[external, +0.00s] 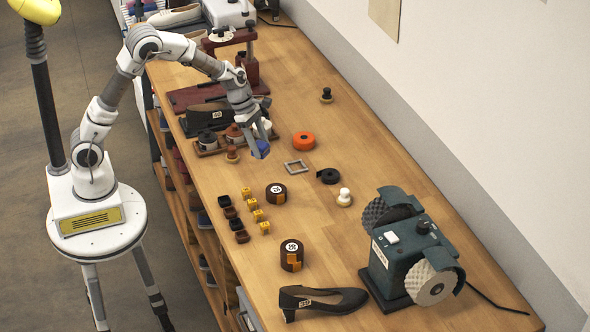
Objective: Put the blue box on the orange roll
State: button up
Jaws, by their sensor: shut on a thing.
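The blue box (260,150) is held between the fingers of my gripper (259,143). It is above the bench, tilted, and a little left of the orange roll. My gripper is shut on it, and its fingers hide part of the box. The orange roll (304,141) lies flat on the wooden bench, its dark centre facing up. Its top is clear. The box and the roll are apart.
On the wooden bench (330,225), a grey square frame (296,167) and a black roll (328,176) lie near the orange roll. A white knob (344,197), dark cylinders (276,193), small yellow blocks (252,204), a shoe (322,300) and a green grinder (405,250) stand nearer the camera.

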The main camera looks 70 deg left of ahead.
jog(key=w+a+r+n+t+y+p, duration=0.1)
jog(key=w+a+n+y, duration=0.1)
jog(key=w+n, duration=0.45)
jog(key=w+a+r+n+t+y, duration=0.15)
jog(key=w+n, duration=0.25)
jog(key=w, duration=0.5)
send_over(308, 136)
jog(key=s, duration=0.2)
jog(key=shift+g, duration=0.35)
jog(key=f, duration=0.6)
jog(key=shift+w+d+f+p, duration=0.1)
jog(key=shift+w+f+p, duration=0.15)
jog(key=shift+f+p, duration=0.15)
jog(key=shift+f, duration=1.95)
jog(key=shift+f, duration=0.1)
jog(key=shift+f, duration=0.15)
jog(key=o, duration=1.3)
jog(key=shift+o, duration=0.2)
jog(key=shift+r, duration=0.2)
